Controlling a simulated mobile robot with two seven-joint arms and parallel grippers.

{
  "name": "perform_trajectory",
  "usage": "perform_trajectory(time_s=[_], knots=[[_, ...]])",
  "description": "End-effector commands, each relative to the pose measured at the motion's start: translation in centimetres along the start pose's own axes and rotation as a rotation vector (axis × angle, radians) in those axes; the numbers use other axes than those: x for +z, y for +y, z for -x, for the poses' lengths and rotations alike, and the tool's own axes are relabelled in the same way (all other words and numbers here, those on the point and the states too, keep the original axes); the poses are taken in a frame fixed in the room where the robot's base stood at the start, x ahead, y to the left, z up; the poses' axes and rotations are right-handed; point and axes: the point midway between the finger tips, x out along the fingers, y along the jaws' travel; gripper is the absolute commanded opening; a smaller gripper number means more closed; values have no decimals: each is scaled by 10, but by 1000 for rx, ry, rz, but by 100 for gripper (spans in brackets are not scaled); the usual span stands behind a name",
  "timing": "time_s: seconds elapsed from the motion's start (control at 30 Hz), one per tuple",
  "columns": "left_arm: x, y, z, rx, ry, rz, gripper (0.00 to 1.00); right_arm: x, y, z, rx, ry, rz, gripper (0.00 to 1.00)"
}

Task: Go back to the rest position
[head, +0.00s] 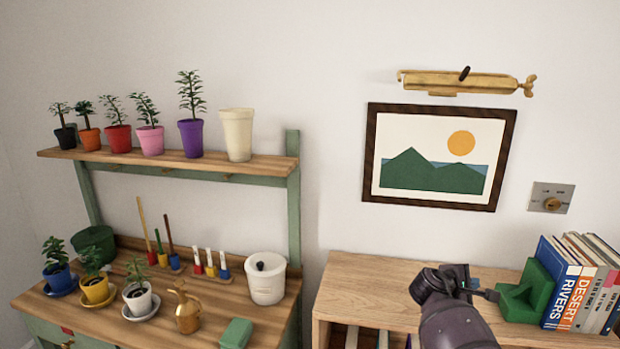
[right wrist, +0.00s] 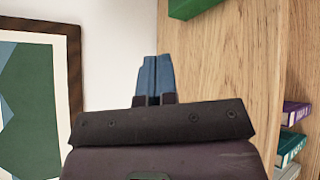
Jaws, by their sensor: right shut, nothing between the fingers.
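My right gripper (head: 484,294) is above the top of the wooden bookcase (head: 372,285), left of a green bookend (head: 530,290). In the right wrist view its blue fingers (right wrist: 153,78) are together with nothing between them. The wooden surface fills the right of that view, and part of the framed picture (right wrist: 38,90) shows at the left. My left gripper is in neither view.
Books (head: 575,285) stand against the bookend. At left, a potting bench (head: 60,308) holds several plants, a brass mister (head: 187,308) and a white crock (head: 265,278).

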Motion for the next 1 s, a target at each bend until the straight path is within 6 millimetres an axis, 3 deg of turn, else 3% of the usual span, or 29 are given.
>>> perform_trajectory(time_s=[0.2,0.37,0.7,0.87,1.0], knots=[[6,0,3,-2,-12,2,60,-41,-21,43,24,500,-542,0],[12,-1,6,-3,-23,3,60,-46,-56,85,-70,796,-871,0],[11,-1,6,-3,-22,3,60,-4,-146,159,-343,1121,-1309,0],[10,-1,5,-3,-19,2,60,25,-195,184,-453,1152,-1402,0],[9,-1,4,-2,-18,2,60,52,-246,198,-543,1109,-1427,0]])
